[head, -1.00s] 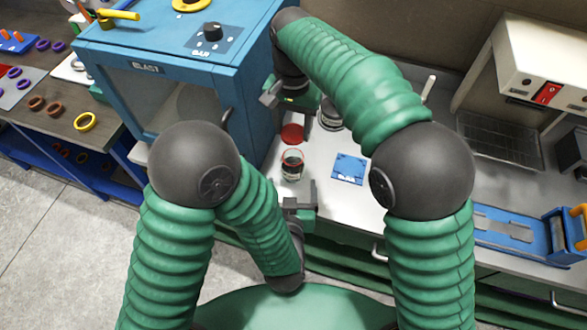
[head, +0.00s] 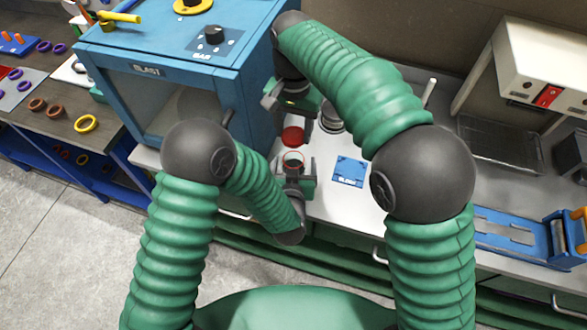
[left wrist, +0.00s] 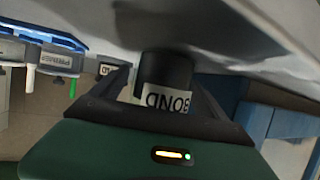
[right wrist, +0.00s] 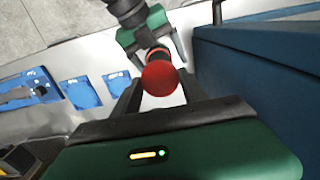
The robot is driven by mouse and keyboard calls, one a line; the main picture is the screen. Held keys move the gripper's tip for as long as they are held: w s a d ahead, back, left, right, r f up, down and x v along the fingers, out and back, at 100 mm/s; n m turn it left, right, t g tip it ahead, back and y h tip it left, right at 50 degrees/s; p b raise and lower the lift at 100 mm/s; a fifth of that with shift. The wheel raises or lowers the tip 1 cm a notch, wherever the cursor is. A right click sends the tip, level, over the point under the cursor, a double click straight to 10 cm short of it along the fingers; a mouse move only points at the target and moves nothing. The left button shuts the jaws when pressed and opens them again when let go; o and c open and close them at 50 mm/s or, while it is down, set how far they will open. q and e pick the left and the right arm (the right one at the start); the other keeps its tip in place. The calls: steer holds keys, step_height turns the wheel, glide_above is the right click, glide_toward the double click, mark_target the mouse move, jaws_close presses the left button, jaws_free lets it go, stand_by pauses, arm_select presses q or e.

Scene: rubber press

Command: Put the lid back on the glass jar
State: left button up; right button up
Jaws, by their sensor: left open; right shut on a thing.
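The glass jar (head: 293,160) stands upright on the white bench, with a red ring at its top. In the left wrist view the dark jar with its BOND label (left wrist: 165,98) lies between my fingers. My left gripper (head: 294,172) is open, its fingers at either side of the jar. The round red lid (head: 292,136) is just behind the jar in the head view. My right gripper (head: 296,120) is shut on the lid, which shows between its fingertips in the right wrist view (right wrist: 163,78). Whether the lid is clear of the bench is hard to tell.
A blue blast cabinet (head: 185,70) stands left of the jar. A stack of grey round pieces (head: 330,115) is behind it to the right. A blue mat (head: 350,171) lies right of the jar. A blue fixture (head: 510,236) is farther right.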

arm_select(q)
steer(key=shift+w+f, duration=0.15)
steer(key=shift+w, duration=0.2)
jaws_close()
stand_by(0.4)
